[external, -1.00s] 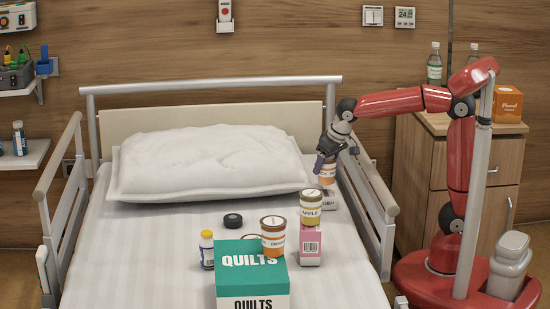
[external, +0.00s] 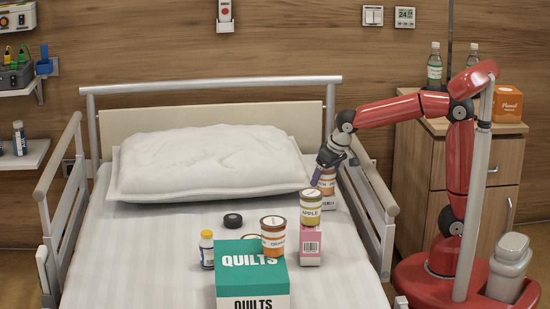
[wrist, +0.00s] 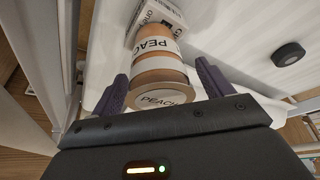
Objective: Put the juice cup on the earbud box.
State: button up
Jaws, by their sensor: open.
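Three lidded cups stand on boxes. The peach cup (external: 328,182) is on a small white box (external: 328,202) by the right bed rail. An apple cup (external: 311,207) is on a pink box (external: 310,245). An orange-banded cup (external: 273,236) is on the green QUILTS box (external: 250,262). I cannot tell which is the juice cup or the earbud box. My gripper (external: 317,180) is open by the peach cup, partly covering it. In the wrist view, the peach cup (wrist: 158,70) shows between the spread purple fingers (wrist: 160,92), its lid towards the palm. The white box (wrist: 160,14) is beyond it.
A black puck (external: 233,221) lies on the bed, also in the wrist view (wrist: 288,54). The pillow (external: 210,160) and right rail (external: 365,175) are close by. The left mattress is clear.

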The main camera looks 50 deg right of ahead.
jog(key=shift+r, duration=0.5)
jog(key=p+v, duration=0.2)
jog(key=v, duration=0.9)
jog(key=shift+s+r, duration=0.15)
jog(key=shift+r, duration=0.05)
